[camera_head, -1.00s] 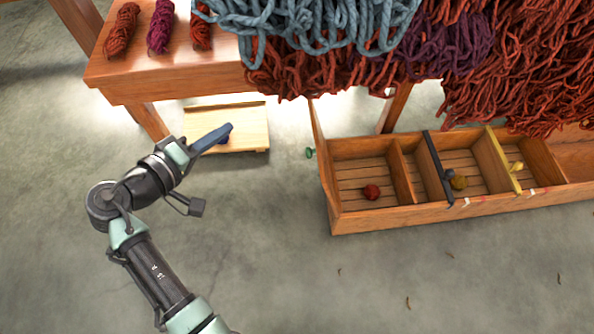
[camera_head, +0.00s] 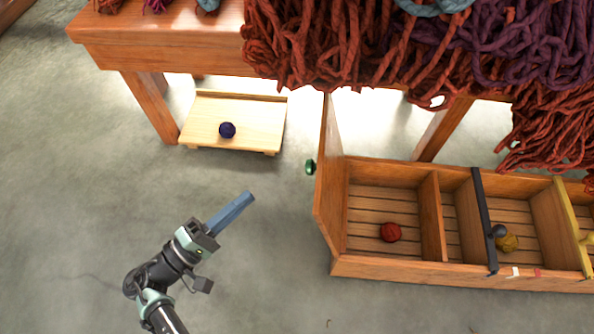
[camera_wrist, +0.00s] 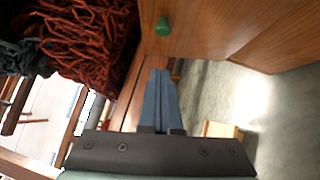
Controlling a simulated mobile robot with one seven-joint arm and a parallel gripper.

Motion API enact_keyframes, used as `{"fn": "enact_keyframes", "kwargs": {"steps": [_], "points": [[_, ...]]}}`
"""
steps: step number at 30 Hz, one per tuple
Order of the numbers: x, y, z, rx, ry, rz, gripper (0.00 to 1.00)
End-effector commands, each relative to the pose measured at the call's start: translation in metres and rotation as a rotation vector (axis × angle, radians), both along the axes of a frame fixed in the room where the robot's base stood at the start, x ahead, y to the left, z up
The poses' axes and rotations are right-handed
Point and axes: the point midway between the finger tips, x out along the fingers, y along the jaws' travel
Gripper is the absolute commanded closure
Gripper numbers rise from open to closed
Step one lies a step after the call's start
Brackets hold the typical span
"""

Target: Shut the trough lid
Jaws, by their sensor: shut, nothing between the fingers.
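The wooden trough (camera_head: 400,266) stands on the floor at the right of the head view, divided into compartments. Its lid (camera_head: 328,180) stands open and upright at the trough's left end, with a green knob (camera_head: 310,167) on its outer left face. In the wrist view the lid (camera_wrist: 230,25) fills the upper right, and the knob (camera_wrist: 163,26) is near the top middle. My gripper (camera_head: 250,197) is shut and empty, left of the lid and apart from it. Its blue fingers also show in the wrist view (camera_wrist: 159,75).
A red ball (camera_head: 390,232) lies in the trough's left compartment and a mustard ball (camera_head: 507,242) further right. A dark strap (camera_head: 484,215) and a yellow one cross the trough. A low wooden stand (camera_head: 255,125) holds a purple ball (camera_head: 227,130). Wool skeins (camera_head: 330,45) hang from the table (camera_head: 150,50).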

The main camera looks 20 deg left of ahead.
Motion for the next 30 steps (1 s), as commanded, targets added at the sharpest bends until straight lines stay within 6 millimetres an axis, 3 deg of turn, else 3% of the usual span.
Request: {"fn": "enact_keyframes", "kwargs": {"steps": [11, 18, 30], "points": [[0.072, -0.038, 0.008, 0.001, 0.000, -0.005, 1.00], [0.078, -0.063, 0.016, 0.001, 0.001, -0.002, 1.00], [0.081, -0.071, 0.020, 0.000, 0.002, -0.001, 1.00]]}}
